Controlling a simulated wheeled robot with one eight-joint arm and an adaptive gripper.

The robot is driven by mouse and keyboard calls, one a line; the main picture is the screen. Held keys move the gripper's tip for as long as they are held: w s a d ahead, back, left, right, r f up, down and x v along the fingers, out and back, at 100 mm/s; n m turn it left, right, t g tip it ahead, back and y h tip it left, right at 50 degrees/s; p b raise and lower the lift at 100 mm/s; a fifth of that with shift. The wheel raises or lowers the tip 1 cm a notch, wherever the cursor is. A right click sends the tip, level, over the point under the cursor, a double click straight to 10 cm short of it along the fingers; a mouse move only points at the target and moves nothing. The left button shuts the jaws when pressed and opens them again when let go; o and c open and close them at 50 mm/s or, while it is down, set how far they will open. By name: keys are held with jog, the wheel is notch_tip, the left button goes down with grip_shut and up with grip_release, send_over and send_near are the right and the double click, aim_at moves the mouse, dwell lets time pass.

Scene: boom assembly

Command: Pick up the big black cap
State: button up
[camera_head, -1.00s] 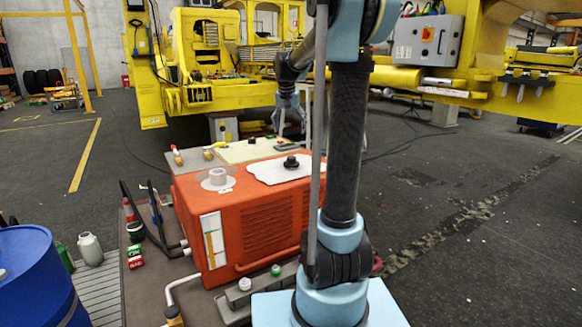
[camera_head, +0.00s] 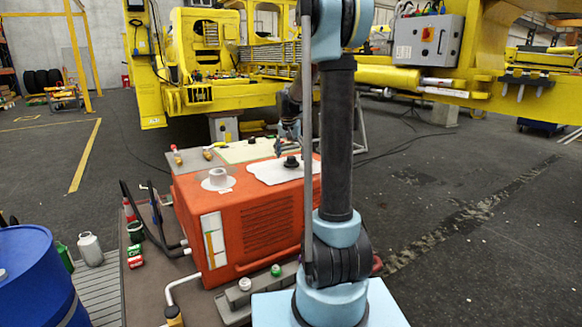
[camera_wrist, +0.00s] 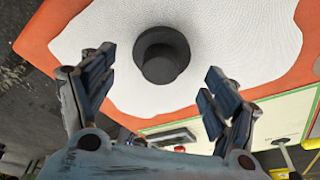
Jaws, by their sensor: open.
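The big black cap (camera_head: 291,162) sits on a white cloth (camera_head: 270,171) on top of the orange machine. In the wrist view the cap (camera_wrist: 162,54) is a round black knob with a wider flange, standing on the white textured cloth (camera_wrist: 240,35). My gripper (camera_wrist: 158,90) is open and empty, its two fingers apart to the left and right. The cap shows between and beyond the fingertips, and nothing touches it. In the head view my gripper (camera_head: 288,145) is just above the cap, small and partly hard to make out.
A blue barrel (camera_head: 35,270) stands at the left. Small jars (camera_head: 275,270) stand on a grey ledge in front.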

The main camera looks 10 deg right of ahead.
jog(key=shift+x, duration=1.4)
jog(key=c, duration=1.2)
jog(key=shift+r, duration=0.1)
